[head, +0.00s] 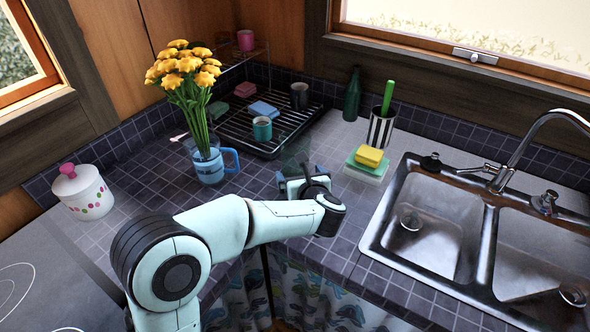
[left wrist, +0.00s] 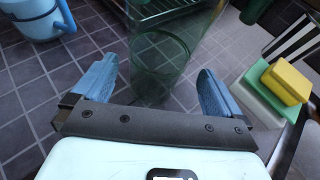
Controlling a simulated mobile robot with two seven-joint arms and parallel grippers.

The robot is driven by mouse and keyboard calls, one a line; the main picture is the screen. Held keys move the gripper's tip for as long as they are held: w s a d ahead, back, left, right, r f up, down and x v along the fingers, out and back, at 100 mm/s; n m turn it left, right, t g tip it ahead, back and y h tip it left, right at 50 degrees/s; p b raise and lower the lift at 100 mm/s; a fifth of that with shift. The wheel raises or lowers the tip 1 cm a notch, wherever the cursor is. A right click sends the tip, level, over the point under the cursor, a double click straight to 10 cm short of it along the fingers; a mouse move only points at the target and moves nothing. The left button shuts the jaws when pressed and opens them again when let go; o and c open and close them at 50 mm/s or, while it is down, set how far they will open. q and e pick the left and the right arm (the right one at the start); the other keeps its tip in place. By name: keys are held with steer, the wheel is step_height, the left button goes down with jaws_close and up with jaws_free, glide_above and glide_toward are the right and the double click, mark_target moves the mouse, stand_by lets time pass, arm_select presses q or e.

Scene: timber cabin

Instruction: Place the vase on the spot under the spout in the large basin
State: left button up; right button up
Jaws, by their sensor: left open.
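The vase (head: 297,152) is a see-through green glass vessel on the tiled counter, left of the sink; in the head view it is faint and partly hidden by my gripper. My left gripper (head: 298,178) is open right at the vase. In the left wrist view the vase (left wrist: 160,60) stands between the two blue fingers, with a gap to each side; I cannot tell whether they touch it. The sink has a left basin (head: 435,222) and a right basin (head: 545,262), the right one cut by the frame edge. The spout (head: 545,122) arches above the sink's back. My right gripper is out of view.
A blue jug (head: 208,168) of yellow flowers stands left of the vase. A dish rack (head: 262,145) with cups is behind it.

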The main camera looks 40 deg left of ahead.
arm_select(q)
steer(key=x, duration=0.5)
steer(key=shift+a+r+p, duration=0.15)
steer(key=shift+r+p, duration=0.15)
steer(key=shift+r, duration=0.05)
steer(key=shift+s, duration=0.1)
steer(key=shift+r, duration=0.1)
steer(key=c, duration=1.4)
